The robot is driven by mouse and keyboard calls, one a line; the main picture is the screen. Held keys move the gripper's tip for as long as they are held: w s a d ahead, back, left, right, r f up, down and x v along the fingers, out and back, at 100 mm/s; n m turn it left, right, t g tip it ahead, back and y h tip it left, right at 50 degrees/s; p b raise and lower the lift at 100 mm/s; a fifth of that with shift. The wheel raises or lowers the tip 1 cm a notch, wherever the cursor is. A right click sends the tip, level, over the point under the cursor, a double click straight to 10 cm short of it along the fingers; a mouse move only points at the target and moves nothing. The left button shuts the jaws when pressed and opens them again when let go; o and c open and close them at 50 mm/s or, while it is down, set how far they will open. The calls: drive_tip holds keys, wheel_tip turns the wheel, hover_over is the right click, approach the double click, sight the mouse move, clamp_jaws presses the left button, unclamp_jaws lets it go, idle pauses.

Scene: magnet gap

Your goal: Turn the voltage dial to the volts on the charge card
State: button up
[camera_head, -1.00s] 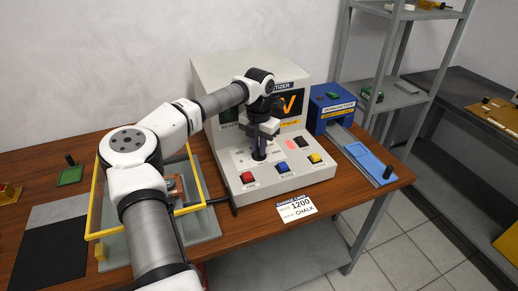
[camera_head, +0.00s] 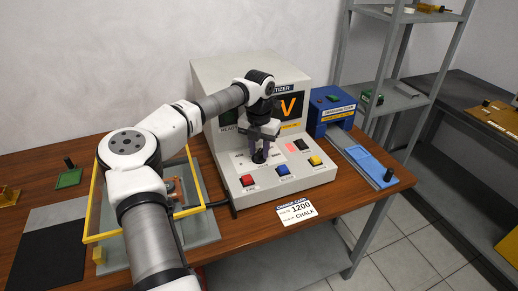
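The voltage dial (camera_head: 259,157) is a dark knob on the sloped front panel of the beige magnetizer (camera_head: 222,97). My gripper (camera_head: 261,148) points down over it, with its fingers at the dial; whether they grip it is too small to tell. The charge card (camera_head: 296,213) lies on the table in front of the machine and reads 1200 and CHALK. The machine's display (camera_head: 290,106) is mostly covered by my arm; only an orange "V" shows, so the number is hidden.
Red (camera_head: 248,181), blue (camera_head: 283,169) and yellow (camera_head: 315,161) buttons line the panel's front edge, close to the dial. A blue demagnetizer (camera_head: 331,112) with a sliding track stands to the right. A yellow frame (camera_head: 89,205) stands at left under my arm.

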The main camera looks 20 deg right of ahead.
sight(259, 152)
drive_tip(key=shift+o, duration=0.4)
wheel_tip(259, 152, up, 14)
drive_tip(key=b, duration=0.2)
drive_tip(key=shift+f, duration=0.15)
idle(0.4)
